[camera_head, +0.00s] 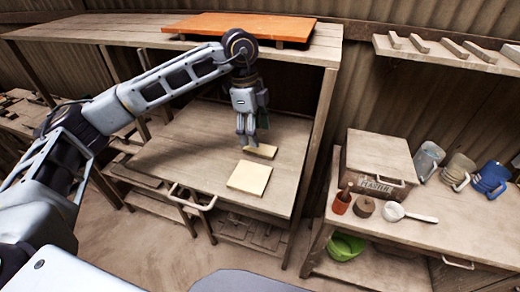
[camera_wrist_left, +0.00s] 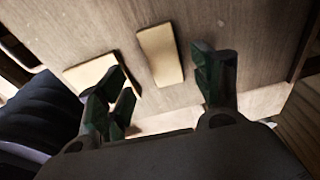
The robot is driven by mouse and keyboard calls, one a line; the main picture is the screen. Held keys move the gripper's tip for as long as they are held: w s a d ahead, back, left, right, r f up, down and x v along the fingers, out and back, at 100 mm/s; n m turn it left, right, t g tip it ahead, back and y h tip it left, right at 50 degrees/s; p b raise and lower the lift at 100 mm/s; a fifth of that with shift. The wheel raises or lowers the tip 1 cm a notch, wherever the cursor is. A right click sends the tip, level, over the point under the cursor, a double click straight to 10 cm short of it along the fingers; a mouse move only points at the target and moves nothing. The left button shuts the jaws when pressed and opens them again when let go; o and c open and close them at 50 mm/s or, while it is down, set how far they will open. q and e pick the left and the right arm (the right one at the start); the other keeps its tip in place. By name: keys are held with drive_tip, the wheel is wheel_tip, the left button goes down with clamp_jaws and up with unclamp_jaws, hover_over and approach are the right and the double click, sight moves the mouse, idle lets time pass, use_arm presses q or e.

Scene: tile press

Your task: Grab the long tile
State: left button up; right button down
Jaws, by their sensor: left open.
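The long tile (camera_head: 265,152) is a narrow pale cream slab lying flat on the wooden table. Its near end is just past the fingertips of my left gripper (camera_head: 247,142) in the head view. In the left wrist view the long tile (camera_wrist_left: 160,56) shows beyond the gap between the fingers of my left gripper (camera_wrist_left: 160,85). The fingers are spread and nothing is held. A wider, squarer cream tile (camera_head: 249,178) lies close by on the table; in the left wrist view this square tile (camera_wrist_left: 88,75) is partly hidden by a finger. My right gripper is not in view.
The work table (camera_head: 175,150) is otherwise mostly clear. A shelf above it carries an orange board (camera_head: 245,27). On the right, a side bench (camera_head: 425,228) holds a wooden plaster box (camera_head: 378,160), jugs, a small brown pot and a white ladle.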

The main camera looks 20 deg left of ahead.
sight(260, 148)
use_arm(q)
drive_tip(key=shift+f, duration=0.15)
drive_tip(key=shift+w+d+f+p, duration=0.1)
drive_tip(key=shift+d+f+p, duration=0.2)
drive_tip(key=shift+f+p, duration=0.4)
drive_tip(key=shift+d+f+p, duration=0.15)
drive_tip(key=shift+f+p, duration=0.05)
drive_tip(key=shift+f, duration=0.65)
drive_tip(key=shift+d+f+p, duration=0.1)
drive_tip(key=shift+f+p, duration=0.05)
drive_tip(key=shift+f, duration=0.7)
drive_tip(key=c, duration=1.2)
